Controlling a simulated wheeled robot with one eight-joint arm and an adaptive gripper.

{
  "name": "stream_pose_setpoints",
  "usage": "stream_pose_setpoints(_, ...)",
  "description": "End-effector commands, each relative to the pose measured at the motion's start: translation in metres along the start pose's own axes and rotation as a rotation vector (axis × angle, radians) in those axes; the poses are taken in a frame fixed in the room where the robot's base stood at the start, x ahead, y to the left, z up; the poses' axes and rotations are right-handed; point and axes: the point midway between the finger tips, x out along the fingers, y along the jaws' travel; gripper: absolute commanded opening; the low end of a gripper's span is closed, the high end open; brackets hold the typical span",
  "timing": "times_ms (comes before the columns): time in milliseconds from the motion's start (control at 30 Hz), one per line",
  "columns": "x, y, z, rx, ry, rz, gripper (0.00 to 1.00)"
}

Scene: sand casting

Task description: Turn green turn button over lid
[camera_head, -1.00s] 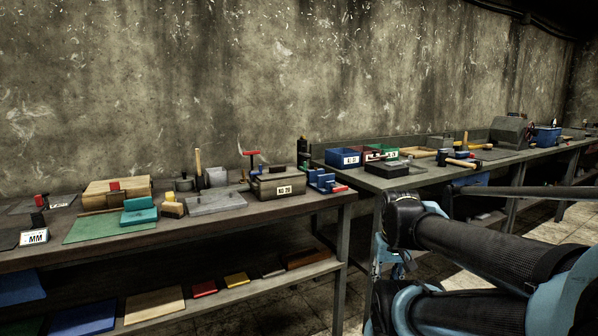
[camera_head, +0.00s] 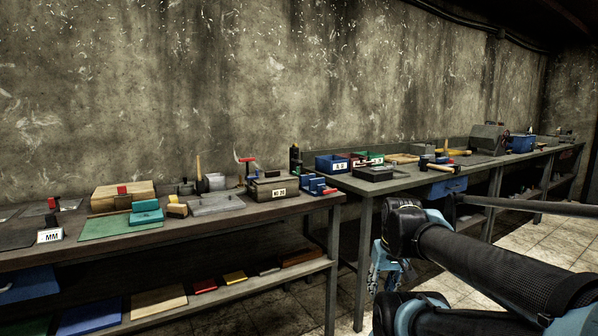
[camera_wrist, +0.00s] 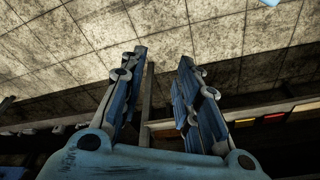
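I cannot make out a green turn button or a lid for certain in either view. The head view shows a box with a white label (camera_head: 278,193) on the near bench and a teal block (camera_head: 146,212) on a green mat (camera_head: 110,228). My gripper (camera_wrist: 162,62) is open and empty, with its two blue fingers apart over the tiled floor in the wrist view. In the head view my gripper (camera_head: 383,268) hangs low in front of the benches, touching nothing I can see.
The near bench (camera_head: 40,258) carries several blocks, plates and tools, with coloured slabs on its lower shelf. A second bench (camera_head: 400,184) runs back to the right with a blue bin (camera_head: 332,164), trays and a hammer. Tiled floor (camera_head: 530,235) is open at the right.

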Motion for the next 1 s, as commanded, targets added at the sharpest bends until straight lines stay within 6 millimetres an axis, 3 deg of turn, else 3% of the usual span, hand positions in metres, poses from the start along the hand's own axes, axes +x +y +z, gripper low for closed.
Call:
stream_pose_setpoints(233,-0.015,-0.064,-0.085,-0.206,0.205,-0.230,0.30)
stream_pose_setpoints(500,-0.049,-0.125,-0.190,-0.381,0.526,-0.424,0.30)
stream_pose_setpoints(733,-0.082,-0.154,-0.275,-0.450,0.814,-0.497,0.30)
stream_pose_setpoints(1000,-0.107,-0.160,-0.364,-0.436,1.114,-0.479,0.30)
